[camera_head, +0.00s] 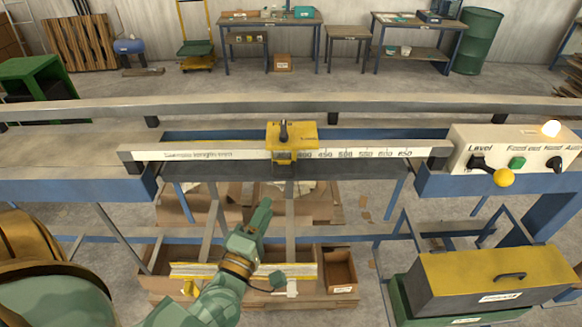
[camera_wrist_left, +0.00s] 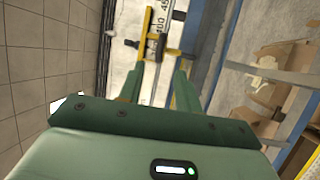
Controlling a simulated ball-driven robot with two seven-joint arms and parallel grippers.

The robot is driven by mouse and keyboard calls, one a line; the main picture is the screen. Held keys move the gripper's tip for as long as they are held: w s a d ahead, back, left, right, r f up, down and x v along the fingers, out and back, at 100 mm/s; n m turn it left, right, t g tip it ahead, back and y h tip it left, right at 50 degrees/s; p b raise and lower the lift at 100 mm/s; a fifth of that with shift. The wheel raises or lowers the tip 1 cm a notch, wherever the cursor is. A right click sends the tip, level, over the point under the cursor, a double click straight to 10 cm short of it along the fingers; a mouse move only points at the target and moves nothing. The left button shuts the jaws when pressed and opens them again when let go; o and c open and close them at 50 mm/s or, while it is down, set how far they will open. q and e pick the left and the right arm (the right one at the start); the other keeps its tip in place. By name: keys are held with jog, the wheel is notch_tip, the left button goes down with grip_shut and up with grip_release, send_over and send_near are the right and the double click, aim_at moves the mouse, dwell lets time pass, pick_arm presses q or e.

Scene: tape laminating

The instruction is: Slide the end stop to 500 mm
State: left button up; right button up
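The yellow end stop (camera_head: 305,134) with a black knob (camera_head: 283,130) sits on the white ruler rail (camera_head: 205,152), just left of the 400 mark. The 500 mark (camera_head: 345,154) shows further right on the scale. My left gripper (camera_head: 265,206) is below and slightly left of the end stop, apart from it. In the left wrist view its green fingers (camera_wrist_left: 158,90) are spread with nothing between them, and the end stop (camera_wrist_left: 149,35) lies beyond the fingertips. My right gripper is in neither view.
The control box (camera_head: 515,145) with a yellow-knobbed lever stands at the rail's right end. A yellow-topped box (camera_head: 490,275) is at the lower right. Open cardboard boxes (camera_head: 338,268) lie under the bench. The rail right of the end stop is clear.

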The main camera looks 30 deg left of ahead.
aim_at(292, 152)
pick_arm(q)
jog(key=p+x, duration=0.2)
jog(key=x, duration=1.1)
jog(key=shift+f, duration=0.15)
grip_shut()
